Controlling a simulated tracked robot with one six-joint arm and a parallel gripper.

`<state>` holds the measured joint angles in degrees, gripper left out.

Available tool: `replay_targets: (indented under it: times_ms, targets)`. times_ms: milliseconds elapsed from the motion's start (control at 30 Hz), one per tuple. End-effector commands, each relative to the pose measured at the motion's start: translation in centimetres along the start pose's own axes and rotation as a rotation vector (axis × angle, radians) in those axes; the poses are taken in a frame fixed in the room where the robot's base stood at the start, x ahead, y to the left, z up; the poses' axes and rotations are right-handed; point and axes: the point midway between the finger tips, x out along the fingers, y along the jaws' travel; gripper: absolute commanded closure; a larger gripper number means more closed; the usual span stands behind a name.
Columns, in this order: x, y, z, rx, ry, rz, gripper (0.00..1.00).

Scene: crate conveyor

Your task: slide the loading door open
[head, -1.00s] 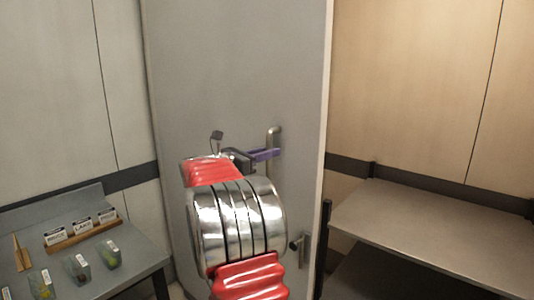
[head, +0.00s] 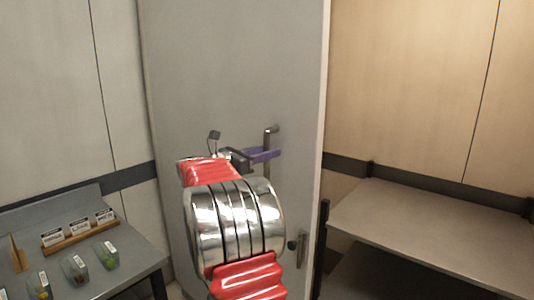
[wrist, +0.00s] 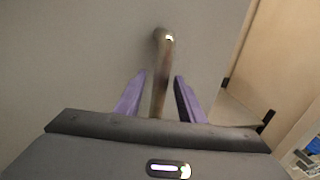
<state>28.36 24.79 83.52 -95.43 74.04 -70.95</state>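The loading door (head: 225,70) is a tall grey panel in the middle of the head view. Its upright metal bar handle (head: 269,137) has its top in sight; my arm hides much of the lower part. My gripper (head: 262,154) has purple fingers at the handle, below its top. In the wrist view the handle (wrist: 161,75) stands between the two fingers of my gripper (wrist: 160,75). A gap shows on each side of the bar, so the gripper looks open around it.
A grey table (head: 135,262) at the left holds small clear containers and a wooden card rack (head: 80,237). A bare shelf (head: 430,235) stands right of the door, with a dark post (head: 323,235) close to the door edge. A metal fitting (head: 301,246) sits lower on the door.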

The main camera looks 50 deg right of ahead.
Motion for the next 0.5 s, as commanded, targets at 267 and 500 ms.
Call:
replay_targets:
  times_ms: [267, 500]
  targets:
    - [-3.3, 0.1, 0.0, 0.0, 0.001, 0.004, 0.64]
    - [-7.5, 0.1, 0.0, 0.001, 0.0, 0.005, 0.64]
